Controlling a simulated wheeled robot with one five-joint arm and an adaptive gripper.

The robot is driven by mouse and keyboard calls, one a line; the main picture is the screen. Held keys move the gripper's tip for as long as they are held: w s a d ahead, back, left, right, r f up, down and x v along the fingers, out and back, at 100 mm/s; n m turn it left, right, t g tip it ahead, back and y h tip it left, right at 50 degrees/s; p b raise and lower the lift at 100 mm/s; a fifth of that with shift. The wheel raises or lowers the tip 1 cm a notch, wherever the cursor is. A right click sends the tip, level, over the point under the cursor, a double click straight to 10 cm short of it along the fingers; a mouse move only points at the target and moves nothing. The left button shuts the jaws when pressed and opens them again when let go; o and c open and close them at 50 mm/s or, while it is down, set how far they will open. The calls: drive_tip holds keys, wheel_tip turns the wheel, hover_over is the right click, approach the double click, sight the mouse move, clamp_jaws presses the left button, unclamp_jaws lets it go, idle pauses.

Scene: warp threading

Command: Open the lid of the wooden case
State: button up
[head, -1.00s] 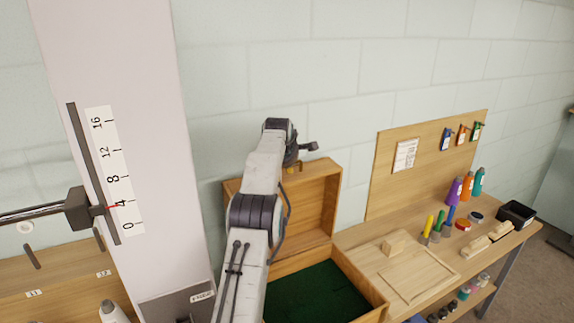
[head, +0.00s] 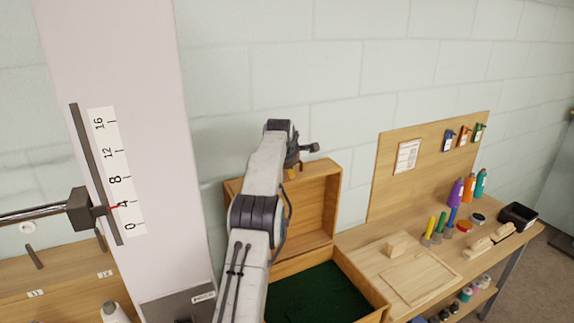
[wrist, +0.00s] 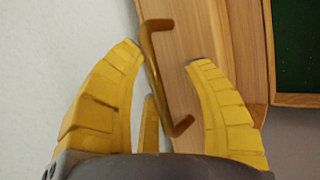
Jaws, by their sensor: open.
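The wooden case's lid (head: 318,200) stands raised, about upright, at the back of the case in the head view. The case body (head: 362,287) lies open in front of it, with a dark green lining (head: 320,296). In the wrist view, the lid (wrist: 205,40) carries a brass handle (wrist: 156,72). My gripper (wrist: 163,58) is open there, with yellow fingers on either side of the handle. I cannot tell whether a finger touches it. The green lining also shows at the right of the wrist view (wrist: 298,45).
A workbench (head: 350,240) to the right holds a wooden board (head: 420,280), several bottles (head: 468,190), a black bin (head: 518,215) and small wooden blocks (head: 480,246). A pale column with a scale (head: 120,175) stands at left.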

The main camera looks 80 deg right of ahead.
drive_tip(key=v, duration=1.2)
drive_tip(key=shift+s+f, duration=0.1)
idle(0.9)
